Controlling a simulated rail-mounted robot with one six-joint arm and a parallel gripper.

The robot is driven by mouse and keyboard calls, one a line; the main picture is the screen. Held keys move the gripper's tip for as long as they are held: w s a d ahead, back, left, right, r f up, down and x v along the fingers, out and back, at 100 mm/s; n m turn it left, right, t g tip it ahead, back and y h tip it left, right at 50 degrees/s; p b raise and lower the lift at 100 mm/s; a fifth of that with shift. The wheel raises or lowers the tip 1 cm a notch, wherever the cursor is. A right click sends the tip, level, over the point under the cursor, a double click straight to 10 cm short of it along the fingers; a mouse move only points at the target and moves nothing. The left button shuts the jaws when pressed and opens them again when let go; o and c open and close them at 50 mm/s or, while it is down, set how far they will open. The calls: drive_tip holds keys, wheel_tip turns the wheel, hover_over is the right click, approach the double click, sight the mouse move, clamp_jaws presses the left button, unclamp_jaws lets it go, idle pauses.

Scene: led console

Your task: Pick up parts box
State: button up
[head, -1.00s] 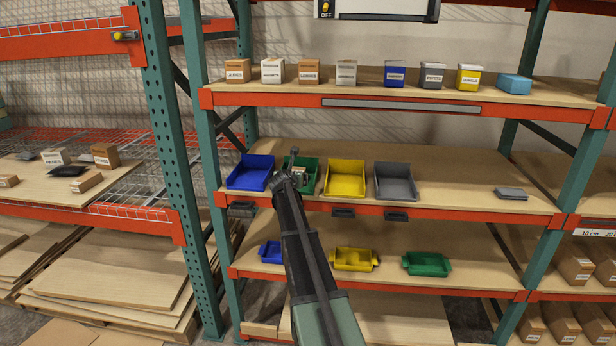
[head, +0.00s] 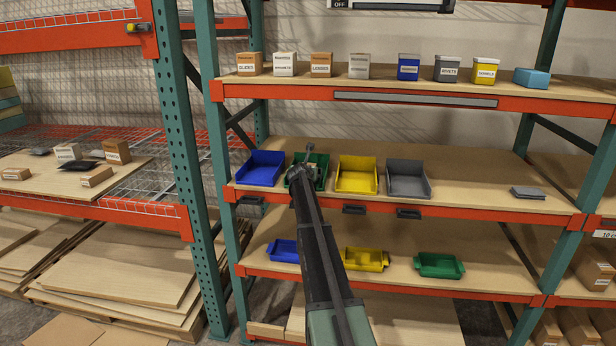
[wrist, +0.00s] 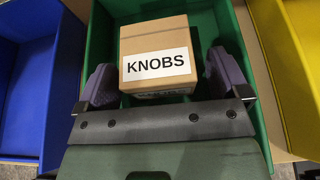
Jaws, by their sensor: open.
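A small brown box labelled KNOBS (wrist: 156,50) shows in the wrist view, inside the green bin (wrist: 255,105). My gripper (wrist: 158,82) is open, with one dark finger on each side of the box and its fingertips at the bin's inside. A gap shows beside the box at each finger, so the fingers do not appear to press on it. In the head view the green bin (head: 321,176) is on the middle shelf, and my gripper (head: 303,168) and arm cover much of it and hide the box.
A blue bin (head: 260,168) stands to the left, a yellow bin (head: 357,176) and a grey bin (head: 408,180) to the right. Several labelled boxes line the upper shelf (head: 290,84). Smaller bins sit below. The middle shelf's right part (head: 475,190) is mostly clear.

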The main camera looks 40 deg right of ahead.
drive_tip(key=shift+a+r, duration=0.1)
drive_tip(key=c, duration=1)
